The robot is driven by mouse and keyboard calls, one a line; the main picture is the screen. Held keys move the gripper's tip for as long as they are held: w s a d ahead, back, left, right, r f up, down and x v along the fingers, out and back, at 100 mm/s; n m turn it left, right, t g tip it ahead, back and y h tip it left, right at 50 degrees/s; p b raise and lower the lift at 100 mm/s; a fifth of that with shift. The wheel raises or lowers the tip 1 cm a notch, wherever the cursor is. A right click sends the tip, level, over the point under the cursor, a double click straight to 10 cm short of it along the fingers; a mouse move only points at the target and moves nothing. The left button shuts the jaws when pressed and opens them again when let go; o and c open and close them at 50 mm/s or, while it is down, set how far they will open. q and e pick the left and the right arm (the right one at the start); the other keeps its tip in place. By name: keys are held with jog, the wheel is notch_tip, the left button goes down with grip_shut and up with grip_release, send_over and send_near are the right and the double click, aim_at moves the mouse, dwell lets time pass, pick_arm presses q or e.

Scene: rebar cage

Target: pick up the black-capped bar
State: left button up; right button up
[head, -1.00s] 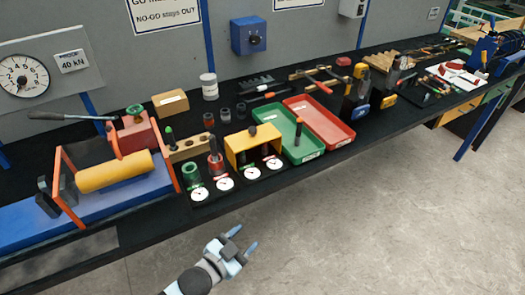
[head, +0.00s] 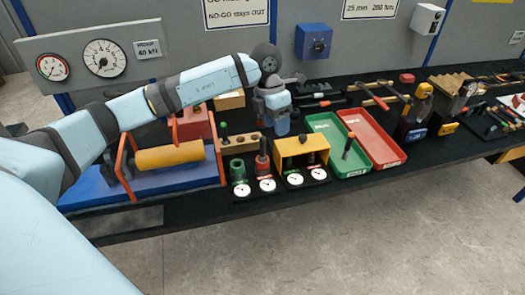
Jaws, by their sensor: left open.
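I cannot clearly pick out the black-capped bar. My left gripper (head: 277,124) points down over the bench, behind the yellow box (head: 290,153). Its jaws are open, and I see nothing held between them. It covers the patch where small dark upright pieces stood in the earlier view. A short orange-and-dark stick (head: 348,147) stands tilted in the green tray (head: 326,121); its cap colour is too small to be sure of. A stick with a green top (head: 224,131) is at the wooden block (head: 239,145). My right gripper is not in view.
A red tray (head: 393,158) lies beside the green one. Round white dials (head: 267,184) line the bench front. A press with a yellow roller (head: 168,156) stands left, under my left arm. Power tools and hand tools crowd the right. The wall is close behind.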

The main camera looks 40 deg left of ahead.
aim_at(262, 137)
pick_arm(q)
jog(key=w+a+r+y, duration=0.1)
jog(key=a+r+y, duration=0.2)
jog(key=a, duration=0.3)
jog(key=shift+n, duration=0.4)
jog(key=f, duration=0.2)
jog(key=f+p, duration=0.1)
jog(key=f, duration=0.4)
jog(key=shift+w+d+f, duration=0.1)
jog(key=shift+d+f, duration=0.2)
jog(key=shift+f, duration=0.1)
jog(key=f, duration=0.1)
jog(key=f+p, duration=0.1)
jog(key=f, duration=0.1)
jog(key=f+p, duration=0.1)
jog(key=shift+s+d+f, duration=0.25)
jog(key=shift+d+f, duration=0.1)
jog(key=shift+f, duration=0.4)
jog(key=shift+c, duration=0.5)
grip_shut()
